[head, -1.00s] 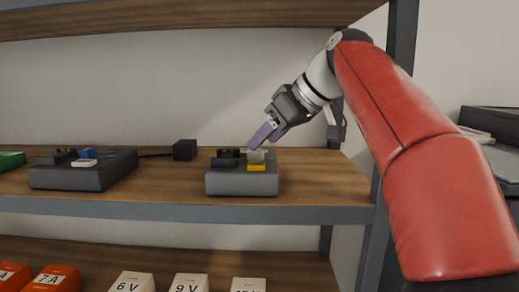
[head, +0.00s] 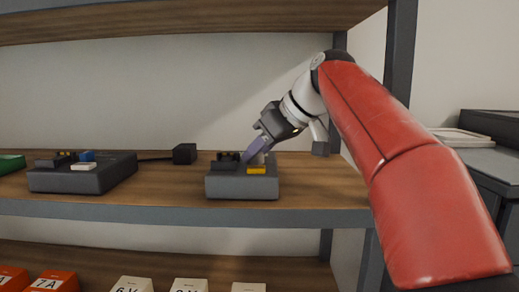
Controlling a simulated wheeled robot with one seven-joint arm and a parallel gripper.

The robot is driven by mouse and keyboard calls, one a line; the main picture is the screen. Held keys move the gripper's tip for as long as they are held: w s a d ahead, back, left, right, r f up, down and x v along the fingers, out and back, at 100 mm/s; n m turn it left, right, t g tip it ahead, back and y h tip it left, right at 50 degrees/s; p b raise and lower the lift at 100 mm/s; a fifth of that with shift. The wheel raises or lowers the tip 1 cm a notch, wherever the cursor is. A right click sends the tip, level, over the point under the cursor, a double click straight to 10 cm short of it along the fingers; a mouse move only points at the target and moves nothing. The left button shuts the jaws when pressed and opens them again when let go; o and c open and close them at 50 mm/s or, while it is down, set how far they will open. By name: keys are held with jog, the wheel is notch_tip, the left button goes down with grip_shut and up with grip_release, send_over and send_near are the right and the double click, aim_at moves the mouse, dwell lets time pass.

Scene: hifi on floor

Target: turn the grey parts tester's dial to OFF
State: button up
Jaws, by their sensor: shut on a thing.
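A grey parts tester (head: 240,188), a box with a black part and a yellow block (head: 256,170) on top, stands on the middle shelf. My gripper (head: 251,157), with purple fingers, reaches down from the upper right to the top of this box. Its fingers are shut on the small pale dial there, which they now mostly hide. I cannot read the dial's setting or any OFF mark.
A second dark grey box (head: 85,178) with a blue and a white block stands to the left. A small black block (head: 184,153) with a cable is behind. The upper shelf (head: 180,16) hangs above. Orange and cream labelled blocks (head: 131,286) are on the shelf below.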

jog(key=n+p, duration=0.1)
jog(key=n+g+y+p, duration=0.1)
jog(key=shift+w+d+r+n+g+p, duration=0.1)
jog(key=shift+w+r+n+g+p, duration=0.05)
jog(key=shift+n+g+p, duration=0.15)
jog(key=n+g, duration=0.2)
jog(key=shift+w+n+y, duration=0.15)
jog(key=shift+n+y, duration=0.15)
jog(key=shift+n, duration=0.1)
jog(key=shift+n+g, duration=0.8)
jog(key=shift+n, duration=0.4)
